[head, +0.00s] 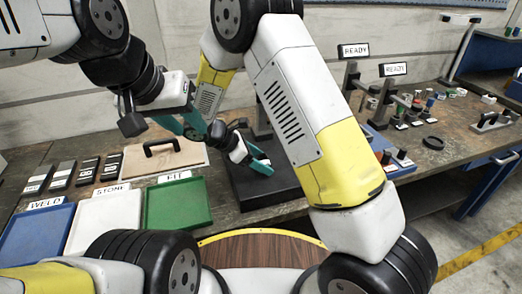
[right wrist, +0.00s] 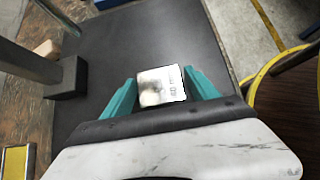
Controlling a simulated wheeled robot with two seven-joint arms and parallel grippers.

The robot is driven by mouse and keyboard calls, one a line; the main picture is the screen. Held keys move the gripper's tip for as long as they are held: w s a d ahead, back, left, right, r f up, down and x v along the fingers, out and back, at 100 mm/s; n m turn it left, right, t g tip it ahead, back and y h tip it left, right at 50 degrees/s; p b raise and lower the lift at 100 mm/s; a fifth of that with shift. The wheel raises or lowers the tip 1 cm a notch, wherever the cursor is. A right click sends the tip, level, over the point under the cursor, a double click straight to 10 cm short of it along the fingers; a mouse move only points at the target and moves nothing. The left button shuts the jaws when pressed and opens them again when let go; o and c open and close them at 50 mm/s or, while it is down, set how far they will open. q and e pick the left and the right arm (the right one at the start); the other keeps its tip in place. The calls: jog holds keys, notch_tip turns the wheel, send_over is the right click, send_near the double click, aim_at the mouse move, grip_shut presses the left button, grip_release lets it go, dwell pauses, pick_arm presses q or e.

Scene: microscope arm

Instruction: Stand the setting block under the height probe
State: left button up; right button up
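The setting block (right wrist: 162,88) is a small pale metal block with dark marks on its face. In the right wrist view it sits between the two teal fingers of my right gripper (right wrist: 160,92), which appear closed on its sides. In the head view my right gripper (head: 258,160) is over the black base plate (head: 262,198); my arm hides much of it. The height probe's grey post (right wrist: 28,60) and black foot (right wrist: 68,80) stand at the left in the wrist view; its tip is not visible. My left gripper (head: 186,126) is open and empty, left of the plate.
A wooden board with a black handle (head: 165,160) lies left of the plate. Blue (head: 35,240), white (head: 100,225) and green (head: 178,205) trays sit at the front left. Several dark blocks lie behind them.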

grip_shut()
jog(key=shift+r, duration=0.15)
